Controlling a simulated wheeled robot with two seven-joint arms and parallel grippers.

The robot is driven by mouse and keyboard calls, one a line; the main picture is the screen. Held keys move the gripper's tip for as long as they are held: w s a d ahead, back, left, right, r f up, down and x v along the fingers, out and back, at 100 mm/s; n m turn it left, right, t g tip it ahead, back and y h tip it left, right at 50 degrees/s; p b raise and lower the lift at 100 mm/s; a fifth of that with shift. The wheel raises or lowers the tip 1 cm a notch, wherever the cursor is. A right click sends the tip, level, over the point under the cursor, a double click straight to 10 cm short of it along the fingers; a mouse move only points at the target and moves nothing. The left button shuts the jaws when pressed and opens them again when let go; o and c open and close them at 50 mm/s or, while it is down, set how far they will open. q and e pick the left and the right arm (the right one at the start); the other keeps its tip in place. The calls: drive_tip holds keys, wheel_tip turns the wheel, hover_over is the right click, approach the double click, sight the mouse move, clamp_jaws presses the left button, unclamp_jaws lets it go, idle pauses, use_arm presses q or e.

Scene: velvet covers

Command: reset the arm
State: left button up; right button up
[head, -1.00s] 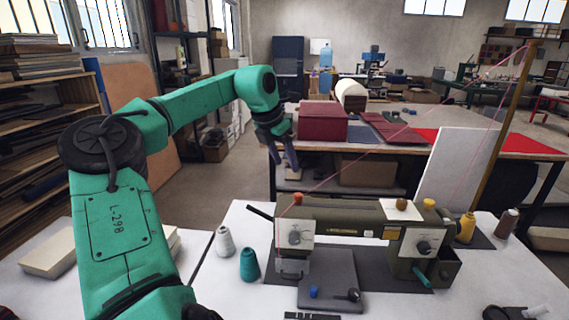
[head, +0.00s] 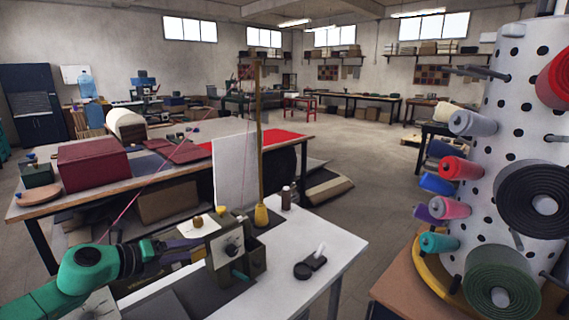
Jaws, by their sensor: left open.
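My left arm is green and comes in from the lower left. Its left gripper (head: 198,249) points right, in front of the olive sewing machine (head: 226,245) on the white table (head: 335,250). The gripper is open, and I see nothing between its fingers. It overlaps the machine's body in the picture; I cannot tell whether they touch. The arm hides much of the machine's left part. My right gripper is out of view.
A white perforated rack (head: 505,130) with thread and fabric rolls stands close on the right. A maroon box (head: 93,165) sits on the back table.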

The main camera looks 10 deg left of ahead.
use_arm(q)
drive_tip(key=d+f+n+t+y, duration=0.4)
drive_tip(key=n, duration=0.8)
drive_tip(key=s+f+n+g+y, duration=0.1)
drive_tip(key=s+f+n+g, duration=0.1)
drive_tip(key=s+f+n, duration=0.2)
drive_tip(key=s+f+n+g+y, duration=0.1)
drive_tip(key=s+f+n+g, duration=0.2)
drive_tip(key=s+f+n, duration=0.2)
drive_tip(key=s+f+n+g+y, duration=0.2)
drive_tip(key=s+f+n+g, duration=0.1)
drive_tip(key=s+f+n, duration=0.2)
drive_tip(key=shift+s+d+f, duration=0.2)
drive_tip(key=shift+s, duration=0.45)
drive_tip(key=shift+s+d+f, duration=0.2)
drive_tip(key=shift+s, duration=0.45)
drive_tip(key=s+d+f+n+g+h, duration=0.2)
drive_tip(key=s+d+g, duration=0.2)
drive_tip(key=s, duration=0.5)
wheel_tip(320, 180, down, 25)
drive_tip(key=s+g, duration=0.1)
drive_tip(key=s, duration=0.1)
drive_tip(key=s+a+f, duration=0.1)
drive_tip(key=s+f, duration=0.5)
drive_tip(key=s, duration=0.2)
drive_tip(key=s+a+f+g, duration=0.1)
drive_tip(key=s+a+f, duration=0.1)
drive_tip(key=s+f, duration=0.5)
drive_tip(key=shift+s+a+y, duration=0.3)
drive_tip(key=shift+s, duration=0.35)
